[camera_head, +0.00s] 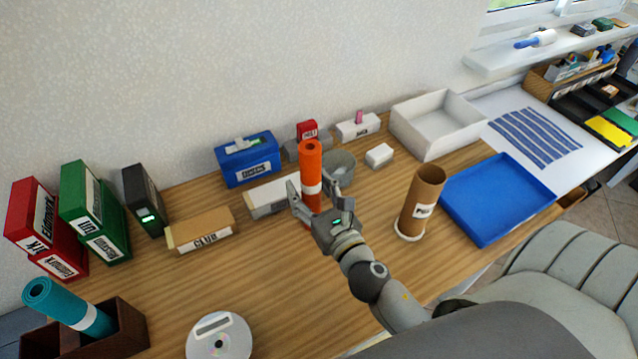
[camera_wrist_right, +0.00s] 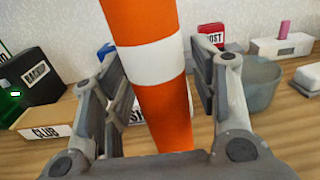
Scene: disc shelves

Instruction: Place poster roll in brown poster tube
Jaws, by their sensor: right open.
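An orange poster roll (camera_head: 311,163) with a white band stands upright on the wooden table. It also fills the middle of the right wrist view (camera_wrist_right: 156,60), where it looks slightly tilted. My right gripper (camera_head: 318,196) is open, with one finger on each side of the roll. In the right wrist view (camera_wrist_right: 160,85) gaps show between the fingers and the roll. The brown poster tube (camera_head: 421,200) stands upright on a white round base to the right of my right gripper, with its open top facing up. My left gripper is not in view.
A grey bucket (camera_head: 342,165) and a white labelled box (camera_head: 268,197) stand close to the roll. A blue tray (camera_head: 497,199) lies right of the tube. A teal roll (camera_head: 68,305) leans in a brown holder at left. A disc (camera_head: 219,338) lies in front. The table between is clear.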

